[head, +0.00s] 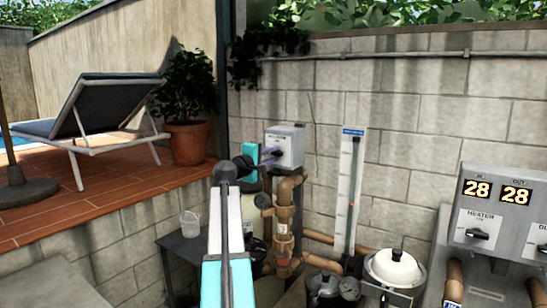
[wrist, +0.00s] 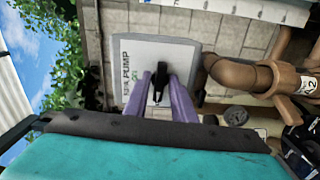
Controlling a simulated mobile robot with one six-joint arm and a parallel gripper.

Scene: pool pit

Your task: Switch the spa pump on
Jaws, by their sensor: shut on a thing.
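The spa pump switch box (head: 287,142) is a grey box on the block wall, left of the middle in the head view. In the wrist view its light face (wrist: 145,47) shows sideways, with the word PUMP readable. A black switch handle (wrist: 158,84) stands out from this face. My gripper (wrist: 161,80) has its two purple fingers on either side of the handle and is shut on it. In the head view my gripper (head: 272,154) reaches the front of the box. I cannot tell the handle's setting; the fingers partly hide the face and its markings.
Brown pipes (head: 284,225) rise just below the box. A clear flow tube (head: 347,190) stands to the right. A heater panel (head: 485,215) reads 28 and 28 at the far right.

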